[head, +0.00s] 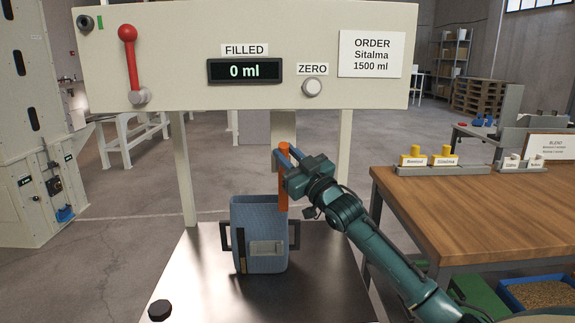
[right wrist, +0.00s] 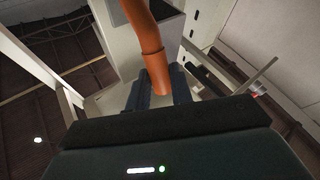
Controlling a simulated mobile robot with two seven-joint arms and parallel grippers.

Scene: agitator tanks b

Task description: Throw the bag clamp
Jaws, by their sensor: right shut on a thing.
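An orange clamp handle (head: 283,195) hangs roughly upright below the white filler panel, in front of the spout and just above the bag's right side. My right gripper (head: 285,162) is shut on this handle near its upper part. In the right wrist view the orange handle (right wrist: 152,50) runs down between the dark fingers of the gripper (right wrist: 158,95). A blue bag (head: 258,222) with dark side handles and a pale label stands open on the metal platform under the spout. The bag's inside and the clamp's pivot are hidden. My left gripper is out of view.
The panel (head: 200,30) carries a red ball-topped lever (head: 128,60), a display (head: 244,71) reading 0 ml, a ZERO button (head: 312,87) and an order card (head: 371,54). A wooden table (head: 480,205) stands to the right.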

